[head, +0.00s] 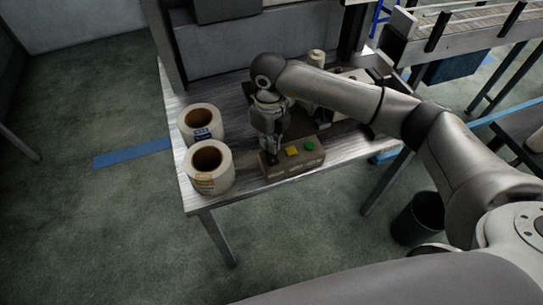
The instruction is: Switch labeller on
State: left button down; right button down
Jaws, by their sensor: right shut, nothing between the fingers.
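A grey-brown control box (296,168) sits near the front edge of the table. It has a yellow button (292,152) in the middle and a green button (309,146) at its right. My right gripper (273,153) is shut and empty, pointing down over the left end of the box. Its fingertips hide that end; I cannot tell whether they touch it. Part of the machine behind is hidden by my right arm. My left gripper is not in view.
Two white label rolls (201,125) (209,168) stand on the table (244,186), left of the box. A dark bin (417,220) stands on the floor at the right. A conveyor (455,27) runs at the upper right.

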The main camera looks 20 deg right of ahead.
jog(key=shift+f+b, duration=1.15)
jog(key=shift+f, duration=0.15)
dwell(1.0)
jog(key=shift+s+r, duration=0.1)
jog(key=shift+r, duration=0.05)
jog(key=shift+r+p, duration=0.5)
jog(key=shift+r, duration=0.05)
jog(key=shift+r+p, duration=1.45)
jog(key=shift+r, duration=1.4)
